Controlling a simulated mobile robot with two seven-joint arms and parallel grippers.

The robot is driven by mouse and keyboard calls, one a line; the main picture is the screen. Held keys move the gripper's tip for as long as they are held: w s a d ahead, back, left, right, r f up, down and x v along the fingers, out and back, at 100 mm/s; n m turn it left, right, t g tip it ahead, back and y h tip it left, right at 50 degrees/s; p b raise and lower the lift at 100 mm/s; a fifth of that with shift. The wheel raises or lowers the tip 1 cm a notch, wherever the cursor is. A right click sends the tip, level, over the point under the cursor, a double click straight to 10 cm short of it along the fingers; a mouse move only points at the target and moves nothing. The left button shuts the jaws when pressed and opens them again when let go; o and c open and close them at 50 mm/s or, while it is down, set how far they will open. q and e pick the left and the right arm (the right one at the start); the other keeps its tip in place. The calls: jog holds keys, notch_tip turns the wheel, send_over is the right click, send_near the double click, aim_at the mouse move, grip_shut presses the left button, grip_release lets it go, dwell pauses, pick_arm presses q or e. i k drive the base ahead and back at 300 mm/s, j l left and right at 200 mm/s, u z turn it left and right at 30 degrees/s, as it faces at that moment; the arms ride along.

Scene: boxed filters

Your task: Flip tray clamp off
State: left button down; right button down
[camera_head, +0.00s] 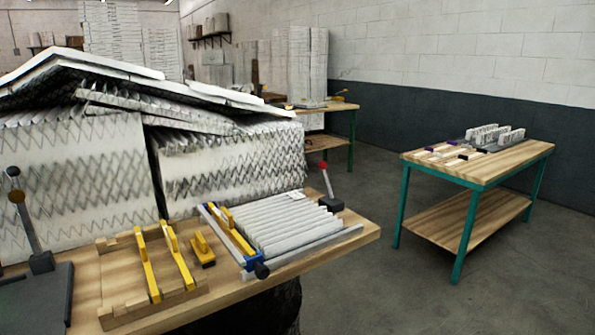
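A tray holding a grey-white pleated filter (295,222) sits on the right part of the near wooden bench (350,240). A bar with yellow and blue parts (232,238) lies along the tray's left side, with a dark knob (262,270) at its near end. A lever with a red knob (323,167) stands upright on a black base (331,203) at the tray's far right corner. I cannot tell which of these parts is the tray clamp. Neither of my grippers is in view.
A wooden frame (115,285) with yellow bars is left of the tray, with a small yellow piece (203,248) between. A dark lever (27,220) stands at far left. Large pleated filters (75,165) crowd the bench's back. A second table (480,165) stands right, across open floor.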

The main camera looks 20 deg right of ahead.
aim_at(322, 165)
jog(key=i+l+u, duration=0.15)
jog(key=l+u, duration=0.15)
jog(key=l, duration=0.15)
jog(key=i+l+u, duration=0.1)
jog(key=l+u, duration=0.2)
jog(key=l, duration=0.15)
jog(key=i+l+u, duration=0.1)
jog(key=l+u, duration=0.15)
jog(key=l, duration=1.85)
jog(key=i+l, duration=0.1)
jog(key=l, duration=1)
jog(key=i+u, duration=0.05)
